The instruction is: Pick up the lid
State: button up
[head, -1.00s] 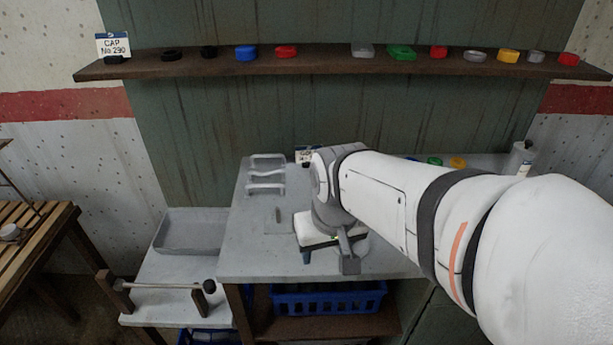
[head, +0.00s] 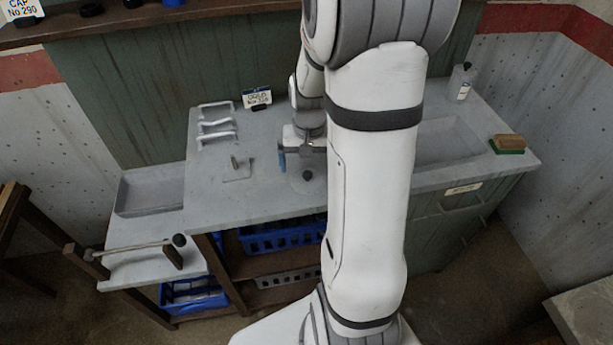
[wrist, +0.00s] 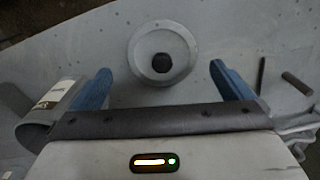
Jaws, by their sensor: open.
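The lid is a round grey disc with a black knob in its middle. In the wrist view the lid (wrist: 145,71) lies just ahead of my gripper (wrist: 163,84), roughly centred between the two blue fingers, which are open and empty. In the head view the lid (head: 301,185) lies flat on the grey worktop (head: 262,204), near its front edge. My gripper's blue finger (head: 282,161) shows above and just left of the lid; my arm hides much of the gripper. I cannot tell the exact height between them.
A small plate with an upright peg (head: 236,164) stands left of the lid, with grey handles (head: 217,137) behind it. A card sign (head: 257,97) stands at the back. A sink basin (head: 445,143), a bottle (head: 463,82) and a brush (head: 508,143) are to the right.

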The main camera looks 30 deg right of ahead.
aim_at(307, 173)
jog(key=shift+w+f, duration=0.2)
jog(key=shift+f, duration=2.05)
jog(key=shift+c, duration=0.6)
jog(key=c, duration=0.7)
